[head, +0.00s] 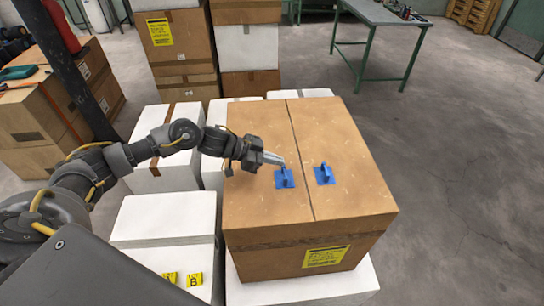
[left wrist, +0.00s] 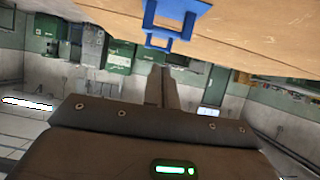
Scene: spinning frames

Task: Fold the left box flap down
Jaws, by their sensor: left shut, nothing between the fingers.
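A large brown cardboard box (head: 310,220) stands on white boxes in the head view. Its left flap (head: 258,130) and right flap (head: 335,135) both lie flat across the top, with a thin seam between them. A blue handle (head: 284,179) sits on the left flap and another blue handle (head: 324,174) on the right flap. My left gripper (head: 278,160) is shut and empty, low over the left flap, just behind its handle. In the left wrist view, its closed fingers (left wrist: 161,80) point towards a blue handle (left wrist: 172,22) on the cardboard. My right gripper is not in view.
White boxes (head: 168,228) stand left of and below the brown box. Stacked boxes (head: 180,40) rise behind it. A green-legged table (head: 378,12) stands at the back right. The floor (head: 460,190) at the right is clear.

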